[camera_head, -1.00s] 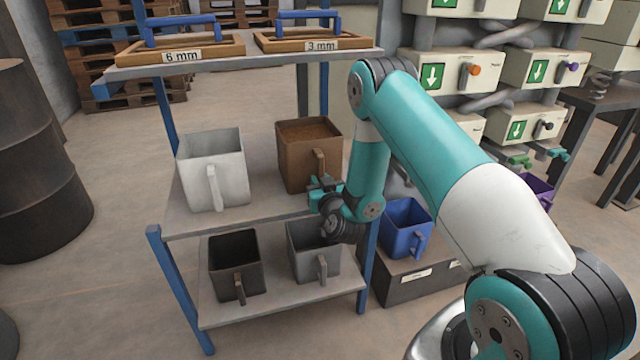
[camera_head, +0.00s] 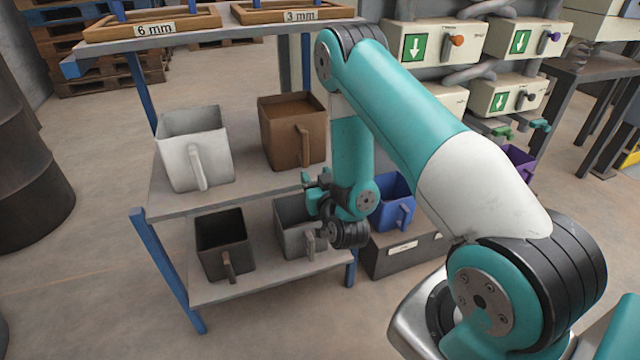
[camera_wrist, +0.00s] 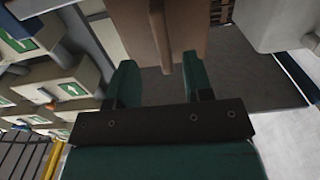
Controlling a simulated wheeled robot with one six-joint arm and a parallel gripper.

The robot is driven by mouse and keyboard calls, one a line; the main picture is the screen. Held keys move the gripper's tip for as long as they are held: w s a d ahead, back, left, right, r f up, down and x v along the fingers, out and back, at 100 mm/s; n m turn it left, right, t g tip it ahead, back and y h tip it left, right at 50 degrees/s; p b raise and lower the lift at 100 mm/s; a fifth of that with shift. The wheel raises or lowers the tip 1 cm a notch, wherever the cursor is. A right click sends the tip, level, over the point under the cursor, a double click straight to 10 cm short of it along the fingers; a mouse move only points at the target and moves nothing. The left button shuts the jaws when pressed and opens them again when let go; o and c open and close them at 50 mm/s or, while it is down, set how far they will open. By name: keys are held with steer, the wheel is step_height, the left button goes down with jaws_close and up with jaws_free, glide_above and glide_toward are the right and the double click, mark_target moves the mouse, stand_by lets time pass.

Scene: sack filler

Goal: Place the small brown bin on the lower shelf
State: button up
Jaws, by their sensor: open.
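The brown bin (camera_head: 280,140) stands upright on the middle shelf, right of a white bin. It is filled with brown material, and its handle (camera_head: 304,146) faces the front. My gripper (camera_head: 314,184) is open and empty, just in front of and below that handle. In the wrist view, the brown bin (camera_wrist: 150,25) is beyond the spread green fingers of my gripper (camera_wrist: 160,65), with its handle (camera_wrist: 190,72) close to the right finger. The lower shelf (camera_head: 265,280) holds a dark bin (camera_head: 222,245) and a grey bin (camera_head: 290,228), the latter partly hidden by my gripper.
The white bin (camera_head: 196,150) stands on the left of the middle shelf (camera_head: 225,195). Framed sieves rest on the top shelf (camera_head: 200,38). A blue bin (camera_head: 394,203) stands to the right on a grey box (camera_head: 400,258). A dark barrel (camera_head: 30,160) is at left.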

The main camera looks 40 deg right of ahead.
steer(key=s+a+r+n+g+y, duration=0.15)
steer(key=a+r+g+y, duration=0.3)
steer(key=a, duration=0.45)
steer(key=s+a+r+n+g+y, duration=0.1)
steer(key=a+r+n+g+y, duration=0.2)
steer(key=a+r+y, duration=0.45)
steer(key=s+a+r+n+g+h, duration=0.1)
steer(key=s+r+n+g, duration=0.1)
steer(key=s, duration=0.6)
steer(key=s+a+r+n+g+h, duration=0.1)
steer(key=s+a+r+g, duration=0.1)
steer(key=s, duration=0.6)
steer(key=s+a+r+n+g, duration=0.2)
steer(key=s+r+g, duration=0.2)
steer(key=s+g, duration=0.2)
steer(key=shift+s+a+n+h, duration=0.2)
steer(key=shift+s+n+h, duration=0.2)
steer(key=shift+s, duration=0.8)
